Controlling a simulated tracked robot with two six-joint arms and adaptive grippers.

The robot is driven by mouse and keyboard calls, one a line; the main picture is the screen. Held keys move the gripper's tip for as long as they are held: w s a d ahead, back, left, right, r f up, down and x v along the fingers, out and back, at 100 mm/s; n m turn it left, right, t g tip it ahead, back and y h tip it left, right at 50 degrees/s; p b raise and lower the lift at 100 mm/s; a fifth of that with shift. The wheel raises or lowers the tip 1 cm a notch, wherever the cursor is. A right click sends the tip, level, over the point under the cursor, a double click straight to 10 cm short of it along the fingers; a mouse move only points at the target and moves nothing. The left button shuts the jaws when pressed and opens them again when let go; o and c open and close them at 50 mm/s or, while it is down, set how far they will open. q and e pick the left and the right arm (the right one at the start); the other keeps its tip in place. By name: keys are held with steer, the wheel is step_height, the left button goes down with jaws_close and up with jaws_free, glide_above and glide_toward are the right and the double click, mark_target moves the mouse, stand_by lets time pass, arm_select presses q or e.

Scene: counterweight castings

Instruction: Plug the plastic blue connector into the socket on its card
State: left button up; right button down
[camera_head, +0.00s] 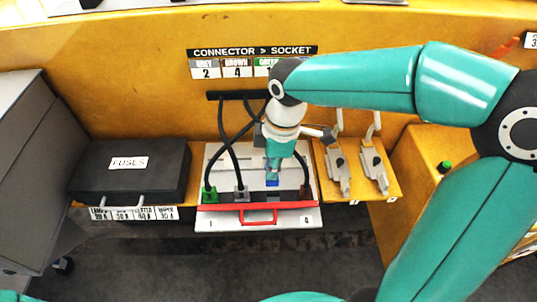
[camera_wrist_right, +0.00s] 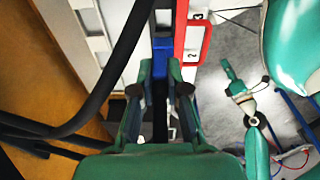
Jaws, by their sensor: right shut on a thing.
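My right gripper (camera_head: 272,171) is shut on the blue connector (camera_head: 272,181), above the dark socket strip of the white card (camera_head: 216,160). The blue connector also shows in the right wrist view (camera_wrist_right: 160,60), between the fingers of my right gripper (camera_wrist_right: 160,95). Its far end is close to the socket strip, between the grey and the dark brown connectors. I cannot tell whether it is touching or inside a socket. A small teal gripper (camera_wrist_right: 231,72), apparently my left, shows at the right of the wrist view; its jaws are too small to read.
A green connector (camera_head: 209,193), a grey one (camera_head: 241,192) and a dark brown one (camera_head: 304,193) stand along the strip with black cables. The card has a red handle (camera_head: 258,217). A black fuse case (camera_head: 130,172) stands left; two grey levers (camera_head: 374,170) stand right.

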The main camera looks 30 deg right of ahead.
mark_target(274, 182)
steer(key=shift+s+d, duration=0.1)
steer(key=shift+s, duration=0.05)
steer(key=shift+d, duration=0.1)
steer(key=shift+f+b, duration=2.4)
steer(key=shift+f, duration=0.5)
steer(key=shift+f+b, duration=1.15)
steer(key=shift+f, duration=0.25)
steer(key=c, duration=1.1)
jaws_free()
steer(key=shift+r, duration=0.1)
step_height(274, 182, up, 12)
steer(key=d, duration=0.1)
steer(key=shift+s, duration=0.4)
